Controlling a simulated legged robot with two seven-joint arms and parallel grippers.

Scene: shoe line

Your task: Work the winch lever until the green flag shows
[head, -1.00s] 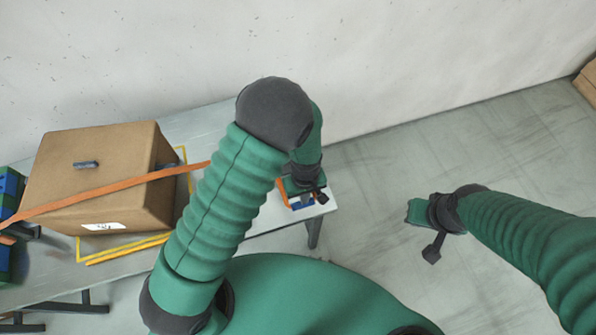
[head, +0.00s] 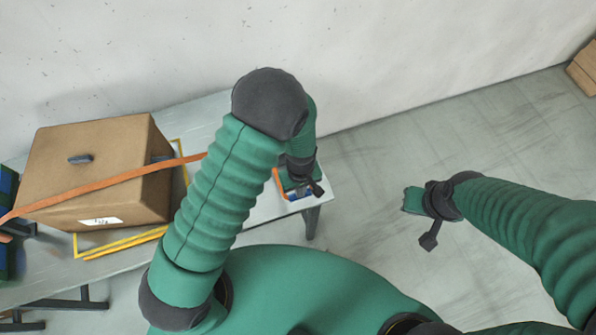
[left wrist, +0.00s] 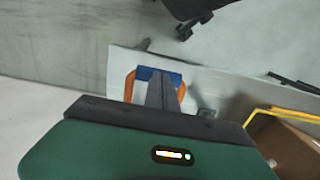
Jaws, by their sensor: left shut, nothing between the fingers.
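The winch (left wrist: 147,73) is a blue block with an orange U-shaped lever (left wrist: 129,88) around it, at the table's right end. In the head view the orange lever (head: 277,182) shows only in part, behind my left gripper (head: 302,190). My left gripper, also in the left wrist view (left wrist: 160,85), is shut and empty, with its fingers over the winch. I cannot tell whether they touch the lever. My right gripper (head: 411,200) hangs over bare floor, far from the winch; its fingers are unclear. I see no green flag.
A brown carton (head: 95,165) stands on the grey table (head: 215,115), inside a yellow outline (head: 120,246). An orange strap (head: 110,183) runs across it toward the winch side. The wall is behind the table. Open floor lies to the right.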

